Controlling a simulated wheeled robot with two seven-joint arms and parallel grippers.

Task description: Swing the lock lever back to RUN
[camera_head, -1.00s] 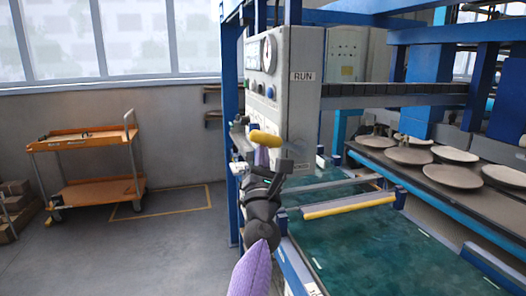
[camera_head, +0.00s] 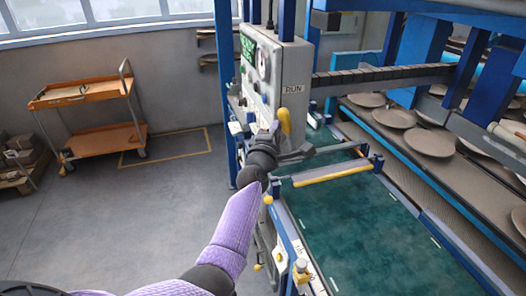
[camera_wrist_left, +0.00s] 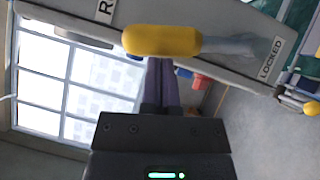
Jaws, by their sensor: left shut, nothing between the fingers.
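The lock lever has a yellow grip (camera_head: 284,121) and a grey arm (camera_wrist_left: 230,46). It is on the side face of the grey control box (camera_head: 291,65). In the head view the grip stands nearly upright below the RUN label (camera_head: 294,89). In the wrist view the yellow grip (camera_wrist_left: 162,40) lies across the fingertips, and the lever's arm runs right towards the LOCKED label (camera_wrist_left: 271,59). My left gripper (camera_head: 275,128) is shut and empty, its tips (camera_wrist_left: 161,62) right at the grip. I cannot tell if they touch. My right gripper is not in view.
A blue frame with a yellow-and-grey bar (camera_head: 330,174) stands right of my left arm, over a green surface (camera_head: 355,235). Plates (camera_head: 430,141) lie on racks at right. An orange cart (camera_head: 95,115) stands at left, with open floor before it.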

